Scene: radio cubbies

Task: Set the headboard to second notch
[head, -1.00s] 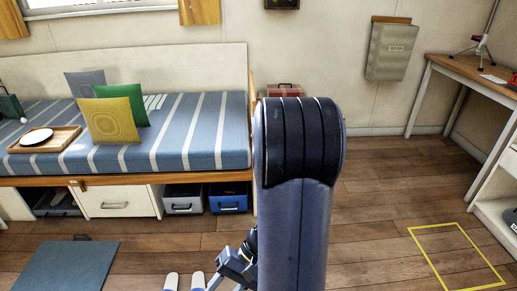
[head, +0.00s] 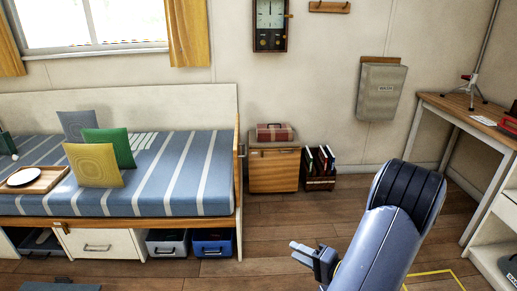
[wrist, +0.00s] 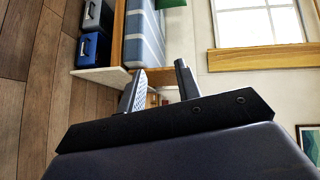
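The bed (head: 165,175) has a blue striped mattress and stands at the left. A long pale board (head: 190,105) rises upright behind the mattress along the wall. A narrower wood-edged board (head: 238,165) stands at the bed's right end. I cannot tell which is the headboard, and I see no notches. My gripper (head: 297,250) is right of the bed, in front of the wooden cabinet, apart from both boards. In the wrist view, my gripper (wrist: 158,78) has its two fingers apart with nothing between them. Part of the bed (wrist: 145,35) shows beyond them.
A wooden cabinet (head: 274,170) with a red box (head: 274,132) and a book crate (head: 319,170) stand right of the bed. Cushions (head: 95,165) and a tray (head: 32,180) lie on the mattress. A desk (head: 470,118) stands right. Some floor before the cabinet is clear.

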